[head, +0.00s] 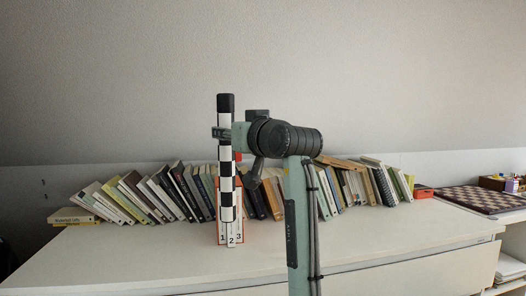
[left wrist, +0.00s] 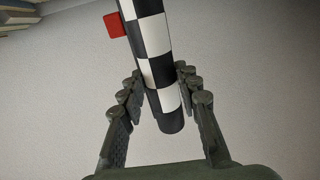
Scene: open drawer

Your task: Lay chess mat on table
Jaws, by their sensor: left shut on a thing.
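The chess mat (head: 226,150) is a rolled black-and-white checkered tube with a black end. It stands nearly upright in front of the row of books, above or at the white tabletop (head: 130,262); I cannot tell if its lower end touches. My left gripper (head: 222,133) is shut on the mat near its upper part. In the left wrist view the roll (left wrist: 155,50) passes between the two dark fingers (left wrist: 160,95), slightly tilted. My right gripper is not in view.
A long row of leaning books (head: 150,195) lines the back. A checkered board (head: 485,198) lies at the far right. The tabletop's front left and front right are clear.

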